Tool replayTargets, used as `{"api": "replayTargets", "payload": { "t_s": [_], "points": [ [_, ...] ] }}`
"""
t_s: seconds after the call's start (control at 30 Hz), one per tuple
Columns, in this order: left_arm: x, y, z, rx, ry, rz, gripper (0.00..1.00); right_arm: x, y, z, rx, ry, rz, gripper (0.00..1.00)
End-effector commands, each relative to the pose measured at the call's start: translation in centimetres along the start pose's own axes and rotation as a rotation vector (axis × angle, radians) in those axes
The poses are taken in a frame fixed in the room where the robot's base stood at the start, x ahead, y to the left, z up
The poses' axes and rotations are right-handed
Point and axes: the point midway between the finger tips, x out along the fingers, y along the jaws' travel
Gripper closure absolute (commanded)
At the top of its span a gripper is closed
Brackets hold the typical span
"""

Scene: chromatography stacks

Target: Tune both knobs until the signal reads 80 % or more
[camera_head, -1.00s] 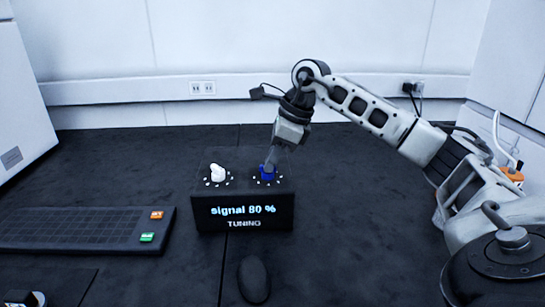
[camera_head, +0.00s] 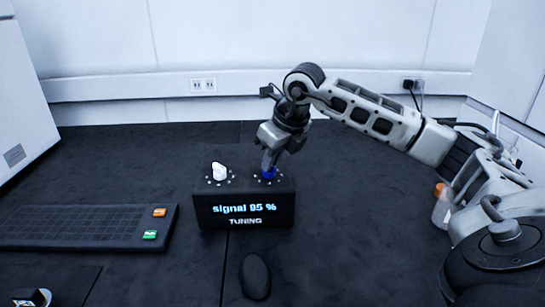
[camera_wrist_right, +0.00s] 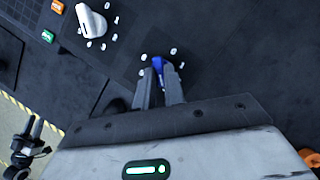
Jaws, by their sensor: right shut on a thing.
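The black tuning box (camera_head: 245,222) stands on the dark bench, and its front display (camera_head: 244,208) reads "signal 95 %" above the word TUNING. The white knob (camera_head: 219,171) is on the left of its top and also shows in the right wrist view (camera_wrist_right: 91,22). The blue knob (camera_head: 270,173) is on the right, partly hidden by my right gripper (camera_head: 269,166). In the wrist view my right gripper (camera_wrist_right: 159,80) has its two fingers closed on either side of the blue knob (camera_wrist_right: 158,66).
A black keyboard (camera_head: 70,226) with an orange key and a green key lies left of the box. A dark mouse (camera_head: 255,277) lies in front of it. A bottle with an orange cap (camera_head: 441,204) stands at the right, beside my arm. The bench behind the box is clear.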

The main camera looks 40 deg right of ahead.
Motion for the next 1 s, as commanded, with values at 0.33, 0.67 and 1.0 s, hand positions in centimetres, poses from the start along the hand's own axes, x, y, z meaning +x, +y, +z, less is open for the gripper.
{"api": "replayTargets", "payload": {
  "t_s": [0.33,0.67,1.0],
  "points": [
    [0.00,-0.01,0.00,-0.001,-0.001,0.000,0.64,-0.11,-0.06,0.06,0.022,-0.002,-0.012,1.00],
    [0.01,-0.01,0.02,-0.001,-0.001,0.000,0.64,-0.09,-0.05,0.05,0.021,-0.001,-0.010,0.67],
    [-0.02,0.01,-0.04,-0.001,-0.001,0.000,0.64,-0.92,0.00,0.09,0.020,-0.003,-0.009,0.67]
  ]
}}
